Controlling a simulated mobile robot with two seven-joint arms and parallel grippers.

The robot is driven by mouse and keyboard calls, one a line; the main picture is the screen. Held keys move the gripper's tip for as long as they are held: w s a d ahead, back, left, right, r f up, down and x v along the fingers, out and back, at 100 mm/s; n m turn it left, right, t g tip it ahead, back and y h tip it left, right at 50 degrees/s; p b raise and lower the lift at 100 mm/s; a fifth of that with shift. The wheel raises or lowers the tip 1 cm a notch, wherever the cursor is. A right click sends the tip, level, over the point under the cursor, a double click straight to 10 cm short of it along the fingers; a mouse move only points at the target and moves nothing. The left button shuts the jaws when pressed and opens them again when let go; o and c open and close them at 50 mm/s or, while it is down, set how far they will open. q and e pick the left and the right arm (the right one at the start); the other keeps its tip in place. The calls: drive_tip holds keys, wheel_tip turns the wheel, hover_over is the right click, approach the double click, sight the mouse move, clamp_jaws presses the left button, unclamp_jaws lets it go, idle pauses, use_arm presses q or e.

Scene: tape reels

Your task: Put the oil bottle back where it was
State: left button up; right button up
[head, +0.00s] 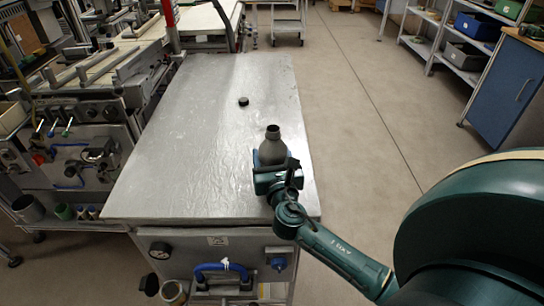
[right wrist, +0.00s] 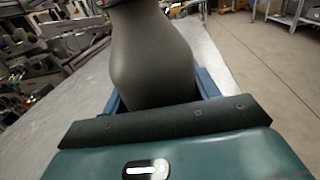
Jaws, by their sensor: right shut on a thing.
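The oil bottle (head: 273,149) is dark grey with a narrow neck. It is upright at the right side of the metal table (head: 190,150), near the front right corner. My right gripper (head: 271,170) is shut on the bottle's lower body. In the right wrist view the bottle (right wrist: 152,58) stands between the two blue fingers of the gripper (right wrist: 155,95). The bottle's base is hidden by the gripper, so I cannot tell whether it touches the table. A small black cap (head: 243,101) lies on the table, farther back and left of the bottle. My left gripper is not in view.
A machine with knobs and hoses (head: 75,140) stands along the table's left side. Below the front edge are a gauge and a blue handle (head: 220,267). Shelves (head: 460,50) and a blue cabinet (head: 505,88) stand at the right. Most of the tabletop is clear.

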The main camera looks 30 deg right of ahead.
drive_tip(key=shift+f, duration=0.2)
drive_tip(key=o, duration=1.3)
drive_tip(key=shift+r, duration=0.35)
drive_tip(key=v, duration=0.5)
drive_tip(key=b+v, duration=0.1)
drive_tip(key=v, duration=0.4)
drive_tip(key=shift+s+a+f, duration=0.15)
drive_tip(key=shift+s+f, duration=0.1)
drive_tip(key=shift+s, duration=0.05)
drive_tip(key=shift+s+a+r, duration=0.1)
drive_tip(key=shift+s+a, duration=0.15)
drive_tip(key=shift+s, duration=0.35)
drive_tip(key=shift+s, duration=0.1)
